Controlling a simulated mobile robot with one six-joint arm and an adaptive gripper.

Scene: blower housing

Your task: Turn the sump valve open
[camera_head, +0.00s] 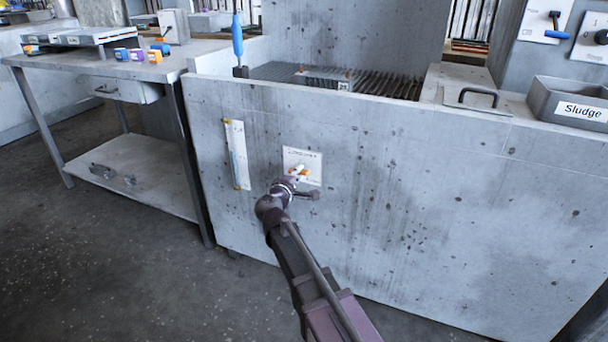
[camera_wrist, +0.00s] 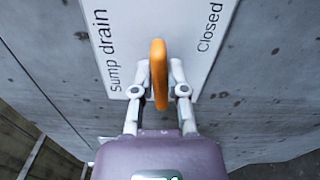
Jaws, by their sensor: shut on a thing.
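The sump valve has an orange handle (camera_wrist: 158,75) on a white plate (camera_wrist: 185,20) marked "Sump drain" and "Closed". In the wrist view the handle stands upright in the picture, between the two words. My gripper (camera_wrist: 159,80) is shut on the handle, with one finger on each side of it. In the head view the white plate (camera_head: 313,158) is on the concrete front wall, and my gripper (camera_head: 299,172) is at it from below. The handle is mostly hidden there by my gripper, with only a bit of orange showing.
A narrow vertical gauge strip (camera_head: 237,155) is on the wall left of the plate. A steel table (camera_head: 190,60) stands at the left. A grey "Sludge" bin (camera_head: 545,98) sits on the ledge at the right. The wall right of the plate is clear.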

